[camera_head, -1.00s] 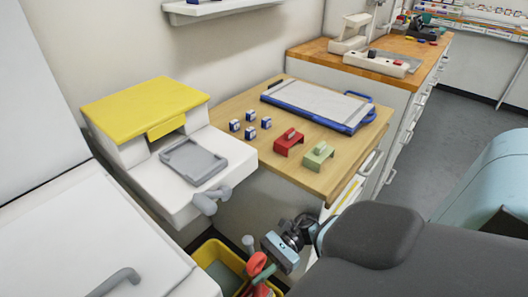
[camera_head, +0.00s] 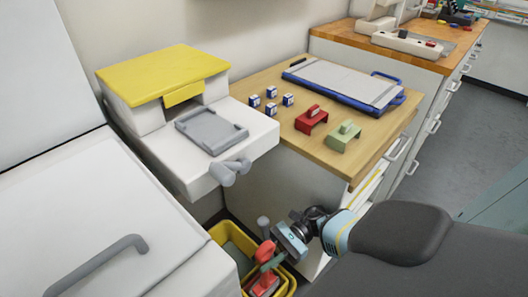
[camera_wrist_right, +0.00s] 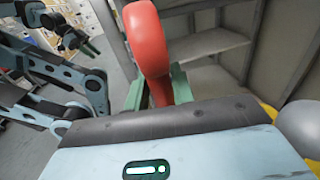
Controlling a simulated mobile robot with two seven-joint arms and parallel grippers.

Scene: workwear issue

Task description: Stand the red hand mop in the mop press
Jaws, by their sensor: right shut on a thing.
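The red hand mop (camera_head: 266,252) is at the lower middle of the head view, over the yellow bucket. Its red loop handle (camera_wrist_right: 148,42) fills the upper middle of the right wrist view. My right gripper (camera_head: 268,262) is shut on this handle, with its greenish fingers on both sides. More red shows lower down, inside the bucket's outline. I cannot tell what the mop's lower end touches. The mop press is not clearly made out; a grey upright knob (camera_head: 263,224) stands at the yellow bucket (camera_head: 220,236). Parts of my left arm appear in the right wrist view, its jaws unclear.
A white cabinet (camera_head: 90,230) with a grey handle stands left of the bucket. A wooden-topped counter (camera_head: 290,135) with a red block (camera_head: 311,121), a green block (camera_head: 344,137) and a blue-framed board (camera_head: 345,85) stands behind. Grey floor (camera_head: 465,130) is clear at right.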

